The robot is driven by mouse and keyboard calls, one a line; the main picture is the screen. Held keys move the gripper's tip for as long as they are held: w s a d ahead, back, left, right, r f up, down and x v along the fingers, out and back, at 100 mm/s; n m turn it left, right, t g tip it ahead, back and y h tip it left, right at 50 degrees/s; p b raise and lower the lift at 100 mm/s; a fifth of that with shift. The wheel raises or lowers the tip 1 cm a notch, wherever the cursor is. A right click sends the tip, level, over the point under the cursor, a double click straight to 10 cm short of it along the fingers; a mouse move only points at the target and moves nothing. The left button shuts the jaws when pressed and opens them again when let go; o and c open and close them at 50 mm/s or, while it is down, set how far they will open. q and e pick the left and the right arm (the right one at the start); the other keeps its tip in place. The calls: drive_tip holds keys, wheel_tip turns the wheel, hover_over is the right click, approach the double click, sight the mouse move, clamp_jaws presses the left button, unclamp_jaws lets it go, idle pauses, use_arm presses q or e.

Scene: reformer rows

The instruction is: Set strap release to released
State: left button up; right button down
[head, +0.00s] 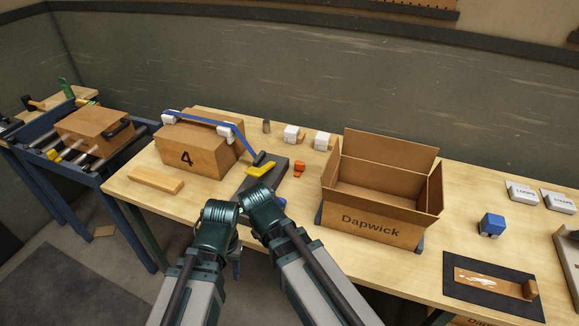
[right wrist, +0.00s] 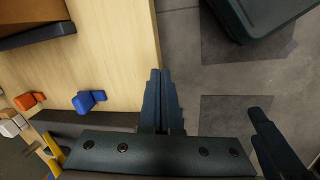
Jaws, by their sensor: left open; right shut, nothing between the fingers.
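A blue strap (head: 215,122) runs over the cardboard box marked 4 (head: 190,150), through white corner pieces, down to a dark base (head: 277,177) on the bench. A yellow lever (head: 262,169), which looks like the strap release, lies low and slanted on that base. It also shows at the lower left of the right wrist view (right wrist: 54,150). My left gripper (head: 236,262) is low in front of the bench edge, open and partly hidden. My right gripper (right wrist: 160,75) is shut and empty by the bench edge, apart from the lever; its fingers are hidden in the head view.
An orange piece (head: 299,169) and a blue piece (right wrist: 88,101) lie near the base. An open Dapwick carton (head: 372,230) stands to the right. A wooden block (head: 156,180) lies at the bench's front left. A roller stand (head: 66,162) with another box is farther left.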

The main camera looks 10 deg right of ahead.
sight(299, 169)
drive_tip(key=w+n, duration=0.2)
drive_tip(key=w, duration=0.1)
drive_tip(key=w+d+n+t, duration=0.1)
drive_tip(key=w+n, duration=0.1)
drive_tip(key=w, duration=0.1)
drive_tip(key=w+d+n+t+h, duration=0.1)
drive_tip(key=w+n, duration=0.1)
drive_tip(key=w, duration=0.1)
drive_tip(key=shift+w+d+r+n+b, duration=0.1)
drive_tip(key=shift+r+n+b, duration=0.15)
drive_tip(key=shift+n+b, duration=0.15)
use_arm(q)
drive_tip(key=shift+w+a+f+b, duration=0.2)
drive_tip(key=shift+w+f+b, duration=0.05)
drive_tip(key=shift+f, duration=0.25)
drive_tip(key=shift+w+a+f+b, duration=0.15)
drive_tip(key=shift+w+f+b, duration=0.1)
drive_tip(key=shift+f, duration=0.2)
use_arm(e)
drive_tip(key=w+d+r+n+t+h, duration=0.1)
drive_tip(key=w+d+n+t, duration=0.1)
drive_tip(key=w+n, duration=0.4)
drive_tip(key=w+d+r+n+t+h, duration=0.1)
drive_tip(key=w+d+r+n+t, duration=0.1)
drive_tip(key=w+n, duration=0.5)
drive_tip(key=shift+d+r+n, duration=0.3)
drive_tip(key=shift+d+n, duration=0.1)
drive_tip(key=shift+d, duration=0.5)
